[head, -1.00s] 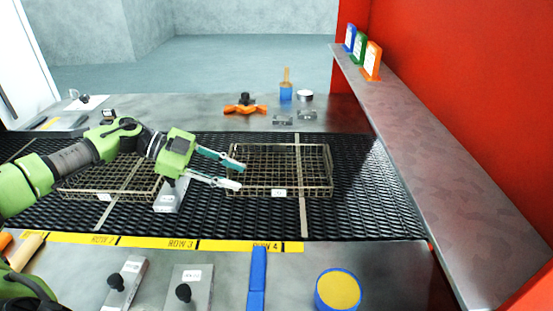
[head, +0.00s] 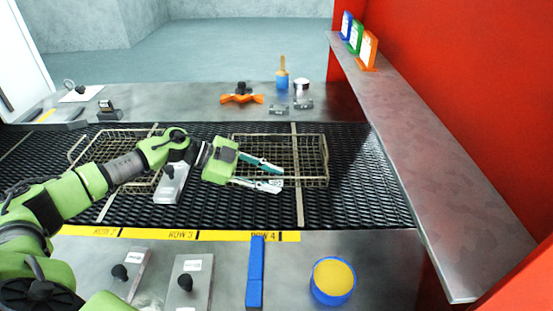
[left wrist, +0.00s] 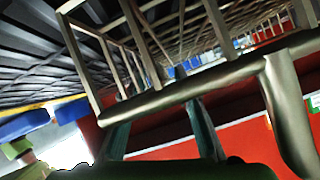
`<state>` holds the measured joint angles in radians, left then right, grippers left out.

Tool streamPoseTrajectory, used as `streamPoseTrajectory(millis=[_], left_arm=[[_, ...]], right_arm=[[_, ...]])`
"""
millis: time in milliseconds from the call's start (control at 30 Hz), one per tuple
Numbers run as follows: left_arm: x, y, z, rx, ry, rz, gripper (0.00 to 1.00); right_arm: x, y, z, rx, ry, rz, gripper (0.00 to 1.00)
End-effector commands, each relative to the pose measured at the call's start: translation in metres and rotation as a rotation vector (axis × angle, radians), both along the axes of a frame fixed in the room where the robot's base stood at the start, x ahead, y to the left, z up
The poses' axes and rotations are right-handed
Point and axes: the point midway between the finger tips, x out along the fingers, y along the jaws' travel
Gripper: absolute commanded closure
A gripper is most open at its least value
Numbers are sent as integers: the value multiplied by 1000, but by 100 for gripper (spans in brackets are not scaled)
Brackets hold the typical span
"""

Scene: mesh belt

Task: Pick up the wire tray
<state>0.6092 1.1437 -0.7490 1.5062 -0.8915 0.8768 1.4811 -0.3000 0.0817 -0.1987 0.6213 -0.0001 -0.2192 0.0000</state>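A wire tray (head: 313,182) of brownish metal mesh lies on the black mesh belt, right of centre in the head view. My left gripper (head: 272,174) reaches over its left part from the left. Its two teal fingers are spread apart, one over the tray's inside and one near its front wall. In the left wrist view the tray's rim (left wrist: 190,85) crosses close in front of the camera and hides the fingertips, so I cannot tell whether they touch it. A second wire tray (head: 84,147) lies further left, partly behind my arm. My right gripper is not in view.
A metal block (head: 171,186) stands between the trays. A flat metal strip (head: 299,207) crosses the right tray. In front are a blue bar (head: 255,272) and a blue-yellow round pot (head: 333,279). An orange clamp (head: 241,98) lies behind. A metal ledge (head: 420,170) bounds the right side.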

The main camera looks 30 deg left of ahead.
Motion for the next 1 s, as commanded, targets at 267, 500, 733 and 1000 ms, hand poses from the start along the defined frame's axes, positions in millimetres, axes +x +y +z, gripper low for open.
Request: streamPoseTrajectory(millis=[267,500,733,1000], left_arm=[[2,-3,-2,2,0,0,71],[2,-3,-2,2,0,0,100],[2,-3,-2,2,-2,0,100],[2,-3,2,3,-2,0,100]], right_arm=[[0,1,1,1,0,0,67],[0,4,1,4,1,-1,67],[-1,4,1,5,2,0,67],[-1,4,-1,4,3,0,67]])
